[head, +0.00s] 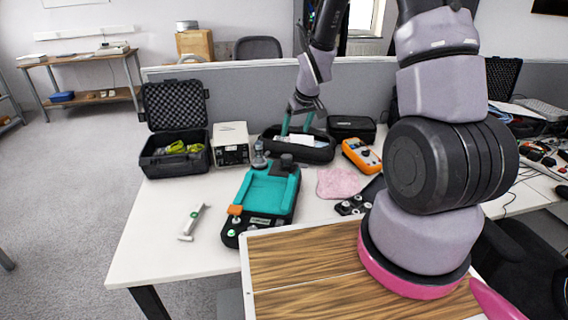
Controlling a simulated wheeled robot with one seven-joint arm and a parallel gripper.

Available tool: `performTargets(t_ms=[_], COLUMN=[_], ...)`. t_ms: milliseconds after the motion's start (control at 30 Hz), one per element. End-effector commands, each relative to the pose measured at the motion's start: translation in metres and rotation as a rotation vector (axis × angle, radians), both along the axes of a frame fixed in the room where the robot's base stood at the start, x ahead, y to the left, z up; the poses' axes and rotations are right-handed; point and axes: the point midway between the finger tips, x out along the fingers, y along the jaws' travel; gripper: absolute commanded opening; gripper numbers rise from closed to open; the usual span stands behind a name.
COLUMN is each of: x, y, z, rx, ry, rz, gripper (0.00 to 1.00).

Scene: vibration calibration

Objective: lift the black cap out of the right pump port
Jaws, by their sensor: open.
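The pump (268,192) is a teal and black device lying on the white table, left of my arm's base. A small dark piece that looks like the black cap (287,160) sits at its far right end, at the right port. A grey, bottle-like piece (259,156) stands at its far left end. My gripper (295,132) has two teal fingers spread apart with nothing between them. In the picture it is above and slightly right of the cap, in front of the open black pouch; its exact depth is hard to tell.
The black pouch (318,153) lies behind the pump. An orange multimeter (361,155) and pink cloth (338,183) are to the right. A white instrument (230,145) and open black case (160,162) are at left. A pale tool (193,222) lies on otherwise clear front-left table.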

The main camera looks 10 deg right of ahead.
Motion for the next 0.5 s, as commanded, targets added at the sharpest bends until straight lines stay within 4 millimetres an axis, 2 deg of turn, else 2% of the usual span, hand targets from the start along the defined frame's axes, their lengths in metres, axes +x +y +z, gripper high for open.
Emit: performTargets(t_ms=[333, 500], x=[0.014, 0.021], y=[0.007, 0.009], z=[-0.05, -0.067], rx=[-0.003, -0.002], ry=[0.007, 0.005], rz=[0.02, 0.019], gripper=[0.88, 0.88])
